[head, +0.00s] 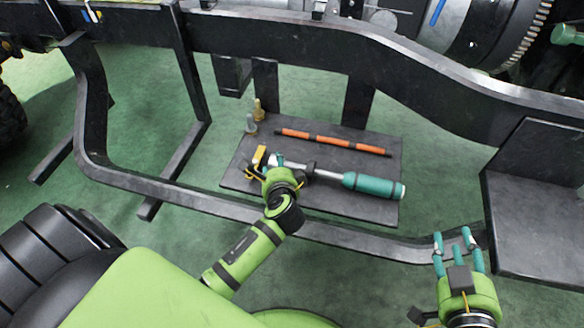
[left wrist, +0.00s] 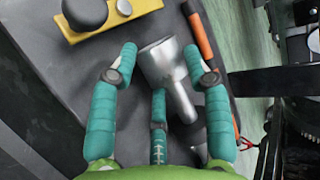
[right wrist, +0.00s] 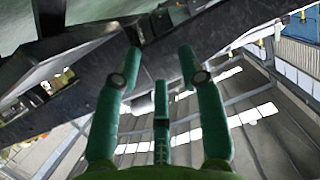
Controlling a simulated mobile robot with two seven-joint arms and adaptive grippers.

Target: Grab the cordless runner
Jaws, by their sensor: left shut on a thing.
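The cordless runner, as I take it, is the long tool with a silver shaft and a teal handle (head: 373,185). It lies along the dark board (head: 235,178) on the floor under the chassis. My left gripper (head: 279,166) is at its left end, shut on it. In the left wrist view its flared silver end (left wrist: 160,62) is between the teal fingers, and the shaft runs down to the right. The rest is hidden behind the gripper. My right gripper (head: 455,240) is open and empty at the lower right, apart from the tool.
An orange banded bar (head: 333,141) lies behind the tool. A yellow piece with a black knob (left wrist: 105,18) is close to the left gripper. Small grey (head: 250,126) and brass (head: 259,111) pieces stand at the board's back left. Dark chassis rails (head: 340,238) frame the board.

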